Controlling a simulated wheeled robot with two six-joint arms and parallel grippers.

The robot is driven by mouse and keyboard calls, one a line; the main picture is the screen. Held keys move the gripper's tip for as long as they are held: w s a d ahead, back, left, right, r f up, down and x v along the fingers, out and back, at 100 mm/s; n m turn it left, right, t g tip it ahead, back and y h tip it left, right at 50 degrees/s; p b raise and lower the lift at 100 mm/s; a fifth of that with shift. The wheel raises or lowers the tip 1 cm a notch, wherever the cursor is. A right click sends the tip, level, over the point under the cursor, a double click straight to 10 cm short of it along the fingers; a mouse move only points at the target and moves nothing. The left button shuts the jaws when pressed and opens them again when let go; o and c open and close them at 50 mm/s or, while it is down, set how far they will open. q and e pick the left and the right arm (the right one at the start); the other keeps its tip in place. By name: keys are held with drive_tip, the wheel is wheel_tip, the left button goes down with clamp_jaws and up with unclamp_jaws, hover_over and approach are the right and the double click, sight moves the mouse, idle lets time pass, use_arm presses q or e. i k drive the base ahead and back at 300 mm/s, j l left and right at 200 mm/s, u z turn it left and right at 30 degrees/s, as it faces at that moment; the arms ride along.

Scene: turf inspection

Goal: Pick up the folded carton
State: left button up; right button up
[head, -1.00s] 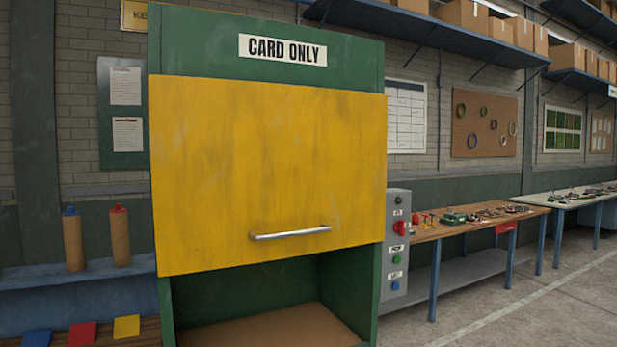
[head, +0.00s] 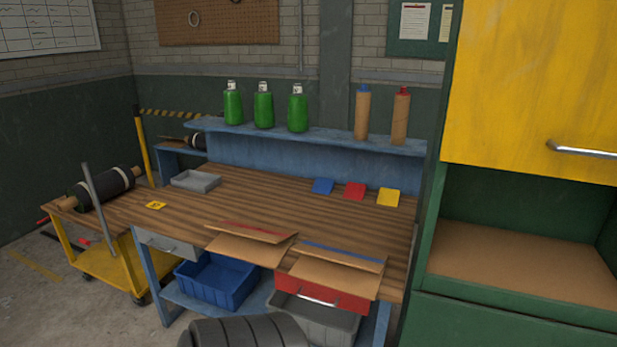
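Two flat folded cartons of brown card lie at the front edge of the wooden workbench. One carton (head: 245,250) has a red stripe along its raised flap and lies left of the other. The second carton (head: 325,277) has a blue stripe and lies to the right, partly over the red drawer front. Both jut out a little past the bench edge. Neither of my grippers is in view.
The workbench (head: 290,205) holds a grey tray (head: 195,181) and blue, red and yellow squares. Bottles stand on the shelf (head: 330,141) behind. A green cabinet (head: 433,250) with a raised yellow door (head: 520,90) stands right. A dark ribbed object (head: 245,332) is at the bottom edge.

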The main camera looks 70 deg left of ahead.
sight(262, 253)
drive_tip(key=u, duration=2.65)
